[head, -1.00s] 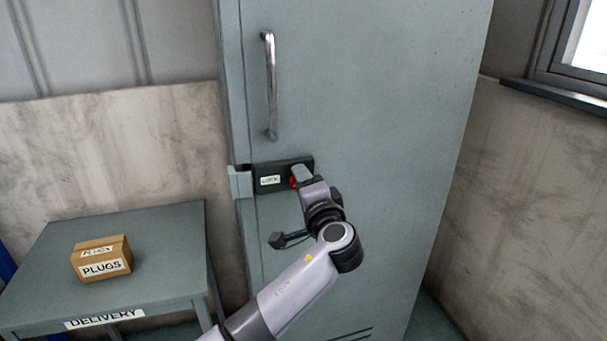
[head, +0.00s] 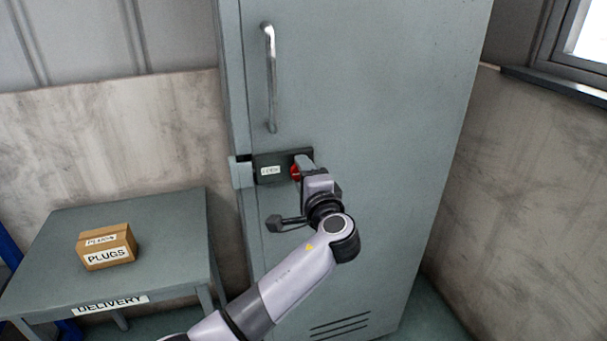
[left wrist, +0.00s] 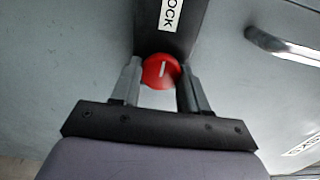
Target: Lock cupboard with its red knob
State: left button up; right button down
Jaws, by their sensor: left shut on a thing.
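The grey cupboard (head: 380,120) stands upright with its door flat against the frame. A dark lock plate (head: 271,178) with a white label sits on the door below the metal handle (head: 271,78). The red knob (head: 296,172) is at the right end of that plate and is partly hidden by my gripper. In the left wrist view the red knob (left wrist: 161,71) shows a white line, roughly along the plate's length. My left gripper (left wrist: 161,84) is shut on the red knob, one finger on each side. My right gripper is not in view.
A grey table (head: 165,235) labelled DELIVERY stands left of the cupboard, with a cardboard box (head: 107,250) labelled PLUGS on it. A window (head: 575,45) is at the upper right. The floor right of the cupboard looks clear.

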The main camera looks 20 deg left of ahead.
pick_arm(q)
jog(key=o, duration=1)
jog(key=shift+s, duration=0.1)
jog(key=shift+b+v, duration=0.6)
jog(key=shift+v, duration=2.9)
